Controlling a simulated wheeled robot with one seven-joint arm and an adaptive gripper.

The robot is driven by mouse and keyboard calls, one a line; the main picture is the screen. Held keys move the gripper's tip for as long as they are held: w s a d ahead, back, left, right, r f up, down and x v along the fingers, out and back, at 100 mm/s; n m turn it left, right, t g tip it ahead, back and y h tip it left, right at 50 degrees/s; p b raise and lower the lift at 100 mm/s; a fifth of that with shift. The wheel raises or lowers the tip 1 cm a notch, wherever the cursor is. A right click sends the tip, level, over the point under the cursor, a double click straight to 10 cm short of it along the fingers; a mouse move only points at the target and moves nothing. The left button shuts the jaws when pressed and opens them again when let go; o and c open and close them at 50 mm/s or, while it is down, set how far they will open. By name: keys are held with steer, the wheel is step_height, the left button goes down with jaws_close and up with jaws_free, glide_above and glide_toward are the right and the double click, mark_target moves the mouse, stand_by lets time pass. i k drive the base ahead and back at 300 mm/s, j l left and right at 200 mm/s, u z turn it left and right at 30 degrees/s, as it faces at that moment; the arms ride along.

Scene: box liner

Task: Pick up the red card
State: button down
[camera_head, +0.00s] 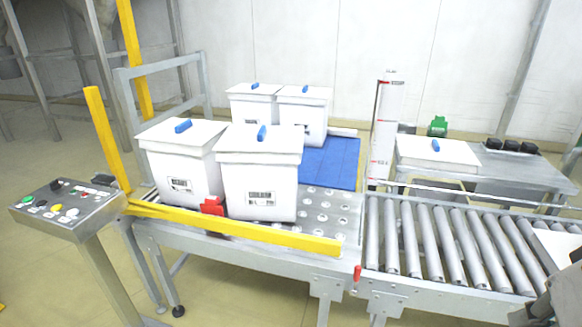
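I cannot make out a flat red card for certain. A small red piece (212,206) sits at the front of the table, against the lower corner between the two front white boxes and just behind the yellow rail. A second small red piece (357,273) is on the table frame's front right edge and looks like a handle. At the bottom right corner a dark grey part of my arm or gripper (541,309) shows, cut off by the picture edge. Its fingers cannot be made out, and it is well apart from both red pieces.
White lidded boxes with blue handles stand on the table, two in front (260,180) and two behind (304,112). A yellow rail (250,235) runs along the front. A roller conveyor (440,240) lies right. A button panel (68,208) stands left.

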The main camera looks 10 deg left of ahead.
mark_target(212, 206)
steer(key=i+j+u, duration=0.5)
steer(key=i+u, duration=0.25)
steer(key=i+j+u, duration=0.1)
steer(key=i+u, duration=0.25)
steer(key=k, duration=0.05)
